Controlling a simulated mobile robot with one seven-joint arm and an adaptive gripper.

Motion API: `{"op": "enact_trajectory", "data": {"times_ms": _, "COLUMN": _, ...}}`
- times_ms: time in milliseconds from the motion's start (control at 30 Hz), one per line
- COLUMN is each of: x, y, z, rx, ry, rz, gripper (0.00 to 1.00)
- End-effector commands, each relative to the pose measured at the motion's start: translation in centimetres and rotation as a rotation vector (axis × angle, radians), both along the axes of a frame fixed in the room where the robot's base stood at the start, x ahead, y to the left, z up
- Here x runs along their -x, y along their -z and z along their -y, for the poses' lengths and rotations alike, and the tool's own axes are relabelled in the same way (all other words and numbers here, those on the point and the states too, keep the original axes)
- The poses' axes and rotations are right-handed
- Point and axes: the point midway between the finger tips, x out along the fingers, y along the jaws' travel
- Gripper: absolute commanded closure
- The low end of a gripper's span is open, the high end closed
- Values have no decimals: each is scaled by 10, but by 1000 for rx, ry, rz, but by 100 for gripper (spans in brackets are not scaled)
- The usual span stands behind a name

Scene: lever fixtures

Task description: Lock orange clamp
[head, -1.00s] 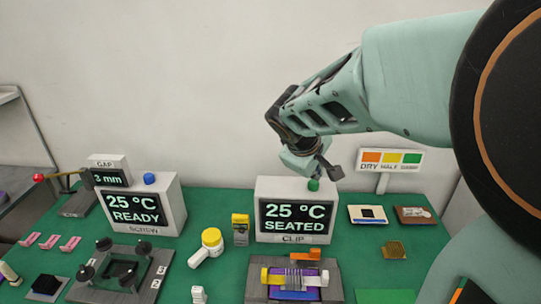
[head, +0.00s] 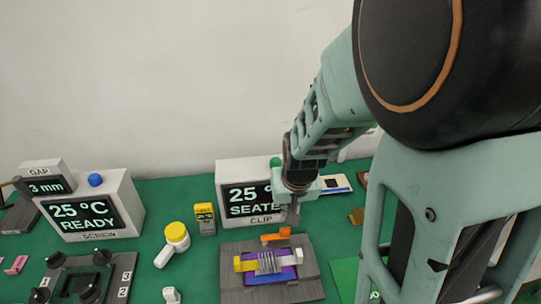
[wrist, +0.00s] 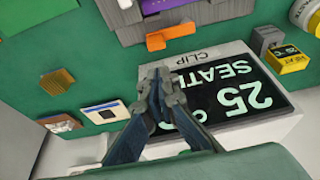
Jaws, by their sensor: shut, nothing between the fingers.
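The orange clamp lever (head: 275,234) sits at the back edge of a grey fixture (head: 310,284) on the green table. The fixture carries a purple block with a ribbed grey part, a yellow block and a white block. In the wrist view the orange lever (wrist: 171,36) is at top centre. My gripper (head: 292,222) is shut and empty, just behind and right of the lever, in front of the CLIP display. In the wrist view my gripper's fingertips (wrist: 160,72) are together, below the lever in the picture and apart from it.
The CLIP display box (head: 229,168) reads 25 °C, its second line partly hidden by my gripper. The SCREW display (head: 90,215) stands left.

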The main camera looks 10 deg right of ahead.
Motion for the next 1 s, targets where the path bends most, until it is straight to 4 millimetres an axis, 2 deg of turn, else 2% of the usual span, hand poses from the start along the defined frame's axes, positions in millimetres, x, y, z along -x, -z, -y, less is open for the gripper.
{"op": "enact_trajectory", "data": {"times_ms": 33, "x": -2, "y": 13, "z": 1, "rx": 2, "ry": 3, "rz": -4, "gripper": 100}}
{"op": "enact_trajectory", "data": {"times_ms": 200, "x": -12, "y": 42, "z": 1, "rx": 2, "ry": 2, "rz": -4, "gripper": 100}}
{"op": "enact_trajectory", "data": {"times_ms": 400, "x": -22, "y": 67, "z": 1, "rx": 3, "ry": 1, "rz": -1, "gripper": 100}}
{"op": "enact_trajectory", "data": {"times_ms": 600, "x": -26, "y": 75, "z": 1, "rx": 2, "ry": 0, "rz": -1, "gripper": 100}}
{"op": "enact_trajectory", "data": {"times_ms": 1000, "x": -27, "y": 75, "z": 0, "rx": 2, "ry": 0, "rz": 0, "gripper": 100}}
